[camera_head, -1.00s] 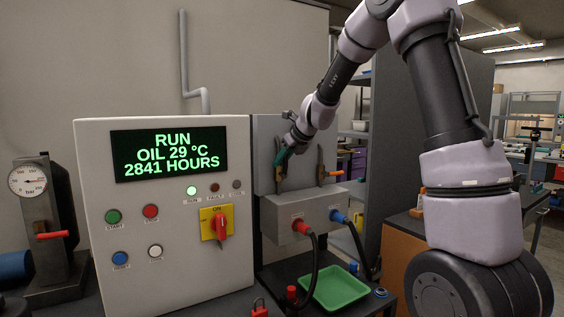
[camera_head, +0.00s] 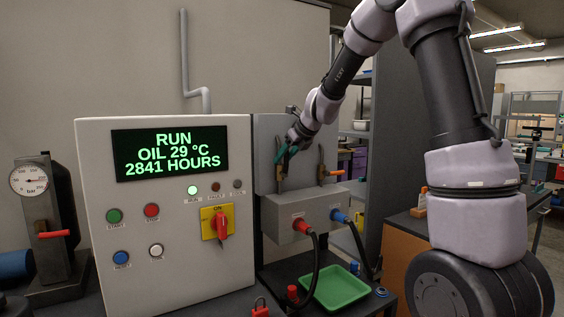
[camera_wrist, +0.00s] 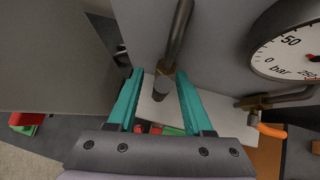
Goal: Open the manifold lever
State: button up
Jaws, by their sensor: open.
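The manifold (camera_head: 290,214) is a grey block low on a grey panel, with red and blue hose fittings on its front. On its right side in the head view stands a brass valve with an orange-handled lever (camera_head: 333,173). The lever also shows right of my fingers in the wrist view (camera_wrist: 270,130). My gripper (camera_head: 284,156), with teal fingers, is at the left valve, partly covering its upper part. In the wrist view my gripper (camera_wrist: 160,78) is open, with a dark rod end (camera_wrist: 163,84) between the fingers. Whether they touch it is unclear.
A pressure gauge (camera_wrist: 292,42) sits close to my right finger in the wrist view. A control cabinet (camera_head: 180,275) with display and buttons stands left of the manifold. A green tray (camera_head: 336,290) and hoses (camera_head: 315,255) lie below. A dark partition (camera_head: 395,130) stands to the right.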

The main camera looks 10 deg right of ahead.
jog(key=v, duration=0.8)
jog(key=shift+s+r, duration=0.2)
jog(key=shift+d, duration=0.1)
jog(key=s+d+n+h, duration=0.1)
jog(key=s+d+n, duration=0.3)
jog(key=s+n, duration=0.8)
jog(key=s+d+n+h, duration=0.1)
jog(key=s+d+n, duration=0.3)
jog(key=s+n, duration=0.8)
jog(key=s, duration=0.5)
jog(key=shift+s+r+g+h, duration=0.15)
jog(key=shift+r+g+h, duration=0.15)
jog(key=shift+r+h, duration=0.1)
jog(key=shift+d, duration=0.1)
